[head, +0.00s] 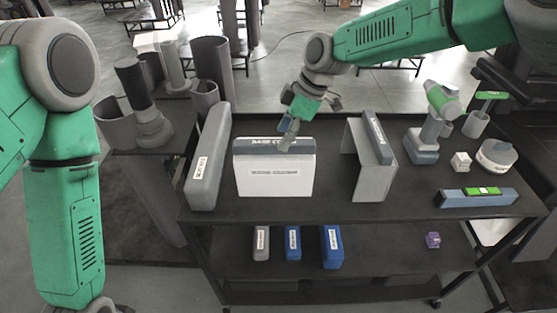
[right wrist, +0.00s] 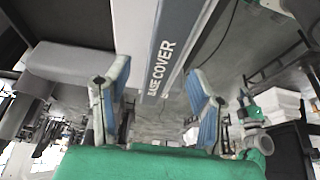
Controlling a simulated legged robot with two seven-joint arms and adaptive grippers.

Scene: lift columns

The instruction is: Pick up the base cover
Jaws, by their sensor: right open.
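The base cover (head: 275,175) is a white upright panel with a grey top edge lettered BASE COVER. It stands on the upper shelf of the cart, left of the middle. My right gripper (head: 288,138) is at its top edge, right of the panel's centre, and hides a little of that edge. In the right wrist view the two blue-grey fingers of my right gripper (right wrist: 158,78) are apart, with the lettered edge of the base cover (right wrist: 165,45) showing between them. I cannot tell whether they touch it.
A grey labelled cover (head: 207,160) stands to the left and another grey part (head: 372,165) to the right. A green-and-grey drill (head: 432,125) and a blue-grey level-like tool (head: 476,197) are further right. Small boxes (head: 332,247) sit on the lower shelf.

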